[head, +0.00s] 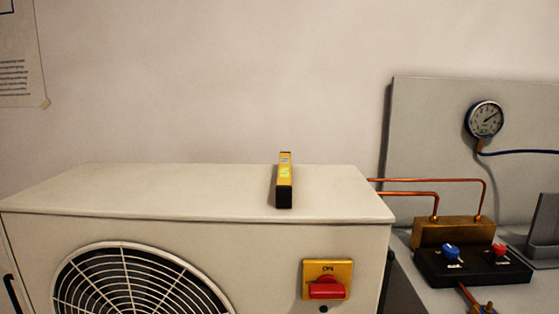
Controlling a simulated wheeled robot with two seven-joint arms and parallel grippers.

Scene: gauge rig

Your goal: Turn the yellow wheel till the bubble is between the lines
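A yellow spirit level (285,188) with a black end lies on top of a cream fan unit (160,192). It points away from me, near the right part of the lid. Its bright yellow-green vial (284,171) faces up, but the bubble and lines are too small to make out. I see no yellow wheel in the head view. Neither of my grippers is in view.
A yellow plate with a red switch (327,289) is on the unit's front, right of the fan grille (135,285). At right are copper pipes (430,181), a brass block (453,232), a black base with blue (451,251) and red (499,250) knobs, and a dial gauge (486,119).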

